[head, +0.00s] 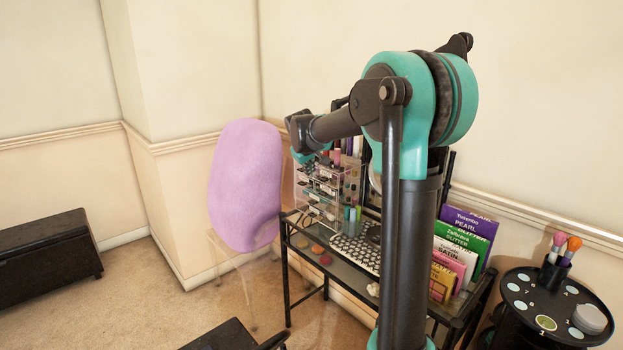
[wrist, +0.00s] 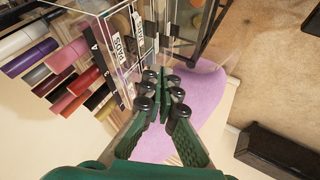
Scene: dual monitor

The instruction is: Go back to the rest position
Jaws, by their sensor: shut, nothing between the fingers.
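My gripper (wrist: 163,88) shows in the wrist view with its green fingers shut and nothing between them. It hangs beside a clear organizer (wrist: 118,45) that holds lipsticks and labelled parts. In the head view my gripper is mostly hidden behind my own arm. The arm reaches out over the desk (head: 350,285) towards the clear organizer (head: 325,190). I cannot tell from these frames whether the fingers touch the organizer.
A round black stand (head: 550,300) with brushes is at the right. Open carpet lies at the left, near a dark bench (head: 45,260).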

